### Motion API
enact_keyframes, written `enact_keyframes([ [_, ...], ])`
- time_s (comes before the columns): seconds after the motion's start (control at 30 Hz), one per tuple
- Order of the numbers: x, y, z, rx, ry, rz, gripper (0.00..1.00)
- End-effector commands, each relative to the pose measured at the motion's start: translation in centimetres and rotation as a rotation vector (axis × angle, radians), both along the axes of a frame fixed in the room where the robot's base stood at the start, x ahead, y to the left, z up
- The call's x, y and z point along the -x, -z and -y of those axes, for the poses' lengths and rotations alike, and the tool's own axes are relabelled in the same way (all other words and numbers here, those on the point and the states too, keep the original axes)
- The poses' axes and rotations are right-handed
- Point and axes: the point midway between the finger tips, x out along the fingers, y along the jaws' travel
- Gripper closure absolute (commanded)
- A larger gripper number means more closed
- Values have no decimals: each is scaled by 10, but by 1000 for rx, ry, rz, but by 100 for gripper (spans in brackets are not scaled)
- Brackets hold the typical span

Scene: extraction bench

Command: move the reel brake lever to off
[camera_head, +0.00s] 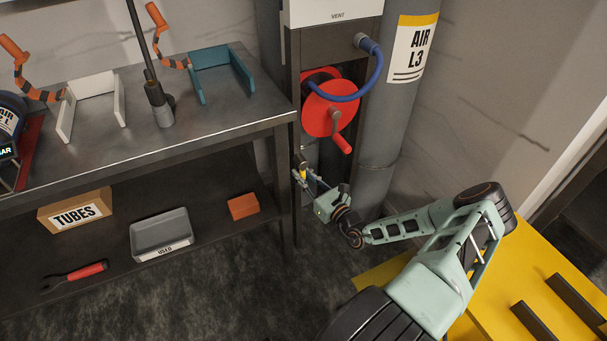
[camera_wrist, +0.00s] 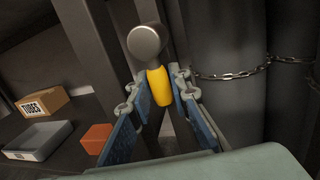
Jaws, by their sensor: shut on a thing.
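In the head view my gripper (camera_head: 303,176) is at the post below the red hose reel (camera_head: 322,104). The lever is small and partly hidden there. No on or off marking can be read in either view.
The workbench (camera_head: 190,123) is just left of my gripper, with a lower shelf holding a TUBES box (camera_head: 80,211), a grey tray (camera_head: 160,236) and an orange block (camera_head: 243,206). A grey cylinder (camera_head: 400,110) stands close on the right, with a chain (camera_wrist: 230,75) across.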

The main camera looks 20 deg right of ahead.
Motion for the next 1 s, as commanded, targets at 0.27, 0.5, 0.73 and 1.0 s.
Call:
enact_keyframes([
  [0.27,0,0,-1,-1,-2,0,65],
  [0.5,1,0,-1,0,-1,-1,65],
  [0.73,25,2,6,1,1,-2,65],
  [1.0,81,4,19,1,0,-2,65],
])
